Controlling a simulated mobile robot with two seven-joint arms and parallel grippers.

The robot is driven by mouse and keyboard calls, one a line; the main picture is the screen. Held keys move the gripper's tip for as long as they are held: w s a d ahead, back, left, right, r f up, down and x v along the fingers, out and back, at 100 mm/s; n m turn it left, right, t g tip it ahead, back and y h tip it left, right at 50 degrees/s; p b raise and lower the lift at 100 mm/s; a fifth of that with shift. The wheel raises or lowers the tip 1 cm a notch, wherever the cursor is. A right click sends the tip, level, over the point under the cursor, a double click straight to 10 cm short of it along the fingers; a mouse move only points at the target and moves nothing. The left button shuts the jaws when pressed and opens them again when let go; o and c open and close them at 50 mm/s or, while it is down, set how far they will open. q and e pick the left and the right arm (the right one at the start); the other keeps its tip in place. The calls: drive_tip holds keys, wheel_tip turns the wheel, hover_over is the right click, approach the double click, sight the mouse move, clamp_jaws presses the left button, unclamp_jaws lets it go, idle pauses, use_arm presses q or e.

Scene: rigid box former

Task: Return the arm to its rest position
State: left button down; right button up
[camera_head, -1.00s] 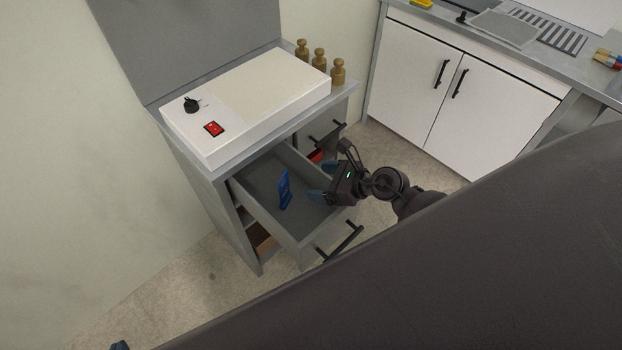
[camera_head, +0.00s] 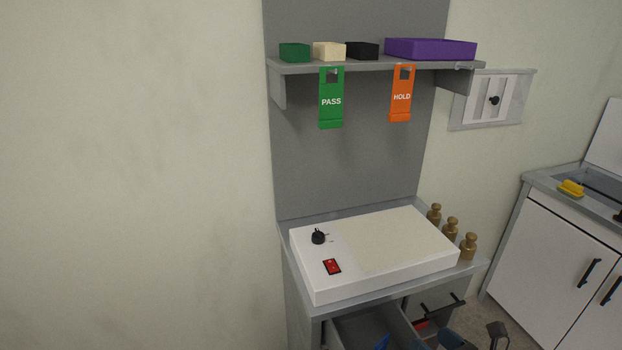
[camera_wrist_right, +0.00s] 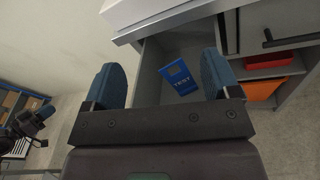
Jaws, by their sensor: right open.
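My right gripper (camera_wrist_right: 162,80) is open, with blue fingertips apart and nothing between them. It is near the open drawer (camera_wrist_right: 147,75) of the grey cabinet. In the head view only parts of it show at the bottom edge (camera_head: 468,340). A blue tag marked TEST (camera_wrist_right: 180,78) lies in the drawer, beyond the fingertips; a sliver of it shows in the head view (camera_head: 382,342). A dark gripper with blue parts, apparently my left one (camera_wrist_right: 28,124), shows at the left of the wrist view; its jaws are unclear.
A white box with a red switch (camera_head: 332,266) tops the cabinet, beside brass weights (camera_head: 452,229). Green PASS (camera_head: 331,110) and orange HOLD (camera_head: 401,105) tags hang from the shelf (camera_head: 364,66), which carries several blocks and a purple tray (camera_head: 431,49). White cupboards (camera_head: 550,265) stand right.

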drive_tip(key=s+d+r+m+t+h, duration=0.1)
drive_tip(key=s+d+r+m+h, duration=0.35)
drive_tip(key=m, duration=0.85)
drive_tip(key=s+d+r+m+h, duration=0.1)
drive_tip(key=d+m+h, duration=0.4)
drive_tip(key=m+h, duration=0.55)
drive_tip(key=s+a+f+m+g+y, duration=0.3)
drive_tip(key=s+m+g, duration=0.3)
drive_tip(key=s+m, duration=0.15)
drive_tip(key=s+a+f+m+g+y, duration=0.35)
drive_tip(key=s+m+g, duration=0.3)
drive_tip(key=s, duration=0.25)
drive_tip(key=w+f+t, duration=0.7)
drive_tip(key=f+t, duration=0.1)
drive_tip(key=f, duration=0.1)
drive_tip(key=shift+w+a+f+t+y, duration=0.2)
drive_tip(key=shift+w+f+t+y, duration=0.1)
drive_tip(key=shift+f+t+y, duration=0.1)
